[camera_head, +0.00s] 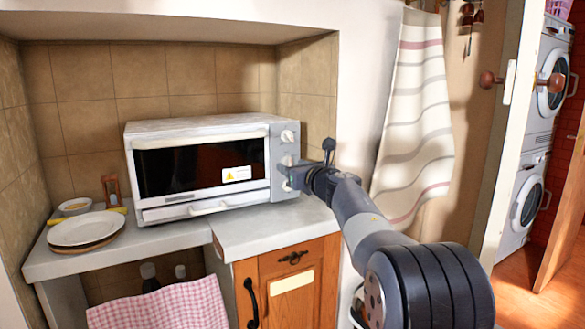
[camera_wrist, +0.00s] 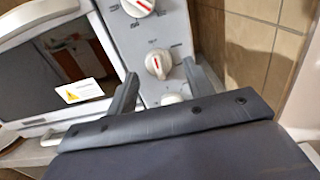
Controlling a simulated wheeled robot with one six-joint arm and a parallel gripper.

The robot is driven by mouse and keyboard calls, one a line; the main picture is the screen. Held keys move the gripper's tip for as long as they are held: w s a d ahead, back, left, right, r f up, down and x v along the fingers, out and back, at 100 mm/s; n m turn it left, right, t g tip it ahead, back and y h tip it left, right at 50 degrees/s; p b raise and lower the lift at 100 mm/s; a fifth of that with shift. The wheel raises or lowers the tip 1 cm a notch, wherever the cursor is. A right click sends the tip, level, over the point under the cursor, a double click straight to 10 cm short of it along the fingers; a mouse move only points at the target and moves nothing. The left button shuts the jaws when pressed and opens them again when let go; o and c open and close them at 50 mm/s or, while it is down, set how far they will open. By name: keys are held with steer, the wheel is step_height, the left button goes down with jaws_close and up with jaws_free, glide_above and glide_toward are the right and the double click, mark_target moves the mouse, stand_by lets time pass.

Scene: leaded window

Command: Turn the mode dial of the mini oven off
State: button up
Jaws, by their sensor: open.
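The white mini oven (camera_head: 200,165) stands on the counter in the tiled niche, its door shut. Its right-hand panel carries a column of white dials. In the wrist view I see the top dial (camera_wrist: 139,7) with a slanted red mark, the middle dial (camera_wrist: 158,64) with a near-upright red mark, and part of a lower dial (camera_wrist: 172,99). The labels are too small to read, so I cannot tell which is the mode dial. My gripper (camera_wrist: 161,71) is open in front of the panel, its fingers on either side of the middle dial. Contact is unclear.
The niche's tiled side wall (camera_wrist: 247,50) is close to the right of the oven. Plates (camera_head: 87,230) and a small bowl (camera_head: 75,206) are on the counter at left. A striped towel (camera_head: 415,110) hangs at right. A wooden cabinet (camera_head: 288,285) is below the counter.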

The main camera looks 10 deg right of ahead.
steer(key=v, duration=1)
steer(key=shift+b, duration=0.45)
steer(key=shift+w+a, duration=0.1)
steer(key=shift+w, duration=0.05)
steer(key=p+x, duration=0.1)
steer(key=x, duration=0.9)
steer(key=shift+w+a, duration=0.1)
steer(key=shift+w, duration=0.25)
steer(key=shift+s, duration=0.1)
